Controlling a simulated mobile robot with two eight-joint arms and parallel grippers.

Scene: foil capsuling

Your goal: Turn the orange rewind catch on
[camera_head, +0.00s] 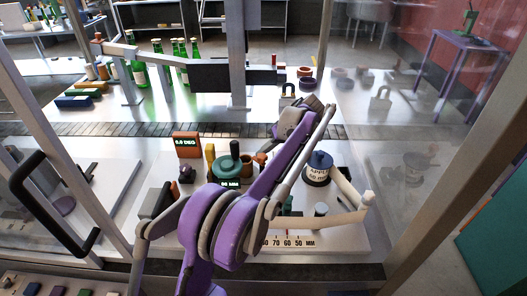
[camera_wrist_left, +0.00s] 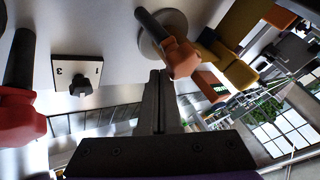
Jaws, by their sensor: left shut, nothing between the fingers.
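The orange rewind catch (camera_wrist_left: 182,58) shows in the left wrist view as an orange block on a dark rod, in front of a round grey disc (camera_wrist_left: 165,32). My left gripper (camera_wrist_left: 160,76) is shut and empty. Its fingertips are right beside the catch's lower left side; I cannot tell whether they touch it. In the head view my purple left arm (camera_head: 232,215) crosses the machine panel and hides part of it. The fingertips are hidden there, and I cannot pick out the catch with certainty. My right gripper is not in view.
An orange display box (camera_head: 186,145) reading 0.0 DEG and a green knob (camera_head: 228,165) stand left of the arm. A dark blue-topped drum (camera_head: 319,165) stands right of it. In the wrist view, a yellow block (camera_wrist_left: 228,62) is near the catch, and a red-ended dark handle (camera_wrist_left: 20,115) is left.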

